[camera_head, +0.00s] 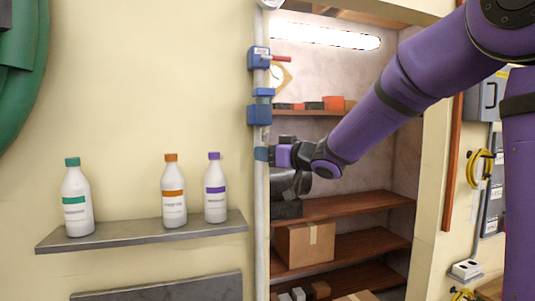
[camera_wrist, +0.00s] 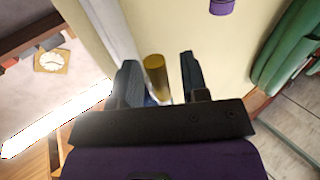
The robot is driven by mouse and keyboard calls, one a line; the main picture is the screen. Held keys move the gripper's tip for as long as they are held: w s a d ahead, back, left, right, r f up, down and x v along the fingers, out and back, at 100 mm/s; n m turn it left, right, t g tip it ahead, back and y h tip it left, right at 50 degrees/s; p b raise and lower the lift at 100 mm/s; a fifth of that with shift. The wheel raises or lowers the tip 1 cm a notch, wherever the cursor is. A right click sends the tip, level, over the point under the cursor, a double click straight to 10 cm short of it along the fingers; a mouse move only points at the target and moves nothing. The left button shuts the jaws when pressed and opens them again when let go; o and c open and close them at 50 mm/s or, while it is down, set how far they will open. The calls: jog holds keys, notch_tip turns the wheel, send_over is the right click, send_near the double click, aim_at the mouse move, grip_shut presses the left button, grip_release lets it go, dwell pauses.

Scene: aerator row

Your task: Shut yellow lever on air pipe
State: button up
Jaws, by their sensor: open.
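The pale vertical air pipe (camera_head: 261,205) runs along the wall edge in the head view. A blue valve with a red lever (camera_head: 277,58) sits high on it, and more blue fittings (camera_head: 260,114) sit below. My gripper (camera_head: 266,154) is at the pipe, below these blue fittings. In the wrist view the yellow lever (camera_wrist: 155,76) shows as a short yellow bar between the two open fingers of my gripper (camera_wrist: 160,75). It is nearer the left finger; I cannot tell whether they touch. The yellow lever is not visible in the head view.
A grey shelf (camera_head: 140,234) with several bottles is left of the pipe. Right of the pipe is a recess with wooden shelves (camera_head: 345,205), a cardboard box (camera_head: 306,243) and a bright lamp (camera_head: 325,36). A green coil (camera_head: 22,65) hangs far left.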

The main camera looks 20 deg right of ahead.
jog(key=shift+c, duration=0.2)
grip_shut()
jog(key=shift+d, duration=0.1)
jog(key=shift+d+r+n+g+h, duration=0.15)
jog(key=shift+d+n+g+h, duration=0.45)
jog(key=shift+n, duration=0.45)
jog(key=shift+d+r+n+g+h, duration=0.15)
jog(key=shift+d+n+g+h, duration=0.45)
jog(key=shift+n, duration=0.45)
jog(key=shift+a, duration=0.1)
jog(key=shift+o, duration=0.2)
grip_release()
